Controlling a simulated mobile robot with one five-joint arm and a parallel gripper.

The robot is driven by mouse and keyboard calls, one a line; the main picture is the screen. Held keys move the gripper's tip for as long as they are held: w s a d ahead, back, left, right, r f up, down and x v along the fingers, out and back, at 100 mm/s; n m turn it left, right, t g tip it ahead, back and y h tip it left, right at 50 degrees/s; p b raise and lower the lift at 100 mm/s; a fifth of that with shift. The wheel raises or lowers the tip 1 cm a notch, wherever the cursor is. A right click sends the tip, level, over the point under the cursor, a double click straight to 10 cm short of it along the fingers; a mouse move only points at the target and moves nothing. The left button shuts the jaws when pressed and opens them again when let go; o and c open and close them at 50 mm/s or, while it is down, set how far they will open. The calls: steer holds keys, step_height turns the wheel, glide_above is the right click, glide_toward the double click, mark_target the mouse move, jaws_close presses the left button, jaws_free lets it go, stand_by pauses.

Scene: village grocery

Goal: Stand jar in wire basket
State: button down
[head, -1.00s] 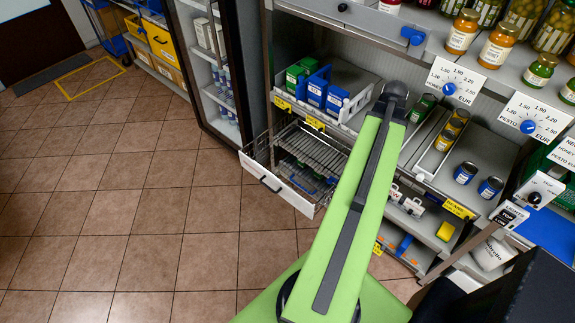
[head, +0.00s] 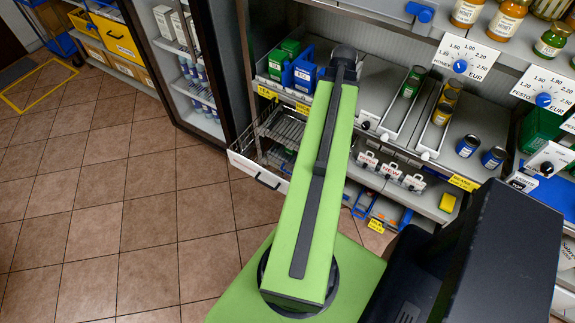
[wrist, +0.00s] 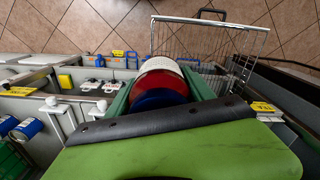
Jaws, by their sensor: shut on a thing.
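The jar (wrist: 160,85), with a white band, a red band and a blue end, shows in the wrist view between the green fingers of my gripper (wrist: 162,88). My gripper is shut on it. In the head view the jar and gripper are hidden behind my green arm. The wire basket is a pulled-out wire drawer with a white front (head: 258,172), low at the shelf's left end. In the wrist view its rim (wrist: 212,22) and wire mesh show beyond the jar, up and to the right. I cannot tell the jar's height over the basket.
Green and blue boxes (head: 300,68) stand on the shelf above the basket. Cans (head: 467,146) stand further right on that shelf. A glass-door fridge (head: 190,70) stands left of the basket. Tiled floor (head: 120,200) is clear at the left.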

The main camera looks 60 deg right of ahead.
steer(key=w+a+f+n+b, duration=0.1)
steer(key=w+f+b, duration=0.2)
steer(key=f+b, duration=0.7)
steer(key=w+a+f+n+b, duration=0.1)
steer(key=w+a+f+b, duration=0.1)
steer(key=f+b, duration=0.9)
steer(key=w+a+f+n+b, duration=0.2)
steer(key=w+f+b, duration=0.2)
steer(key=f+b, duration=0.7)
step_height(320, 180, down, 2)
steer(key=shift+f, duration=0.25)
steer(key=shift+w+d+b, duration=0.1)
steer(key=shift+b, duration=0.2)
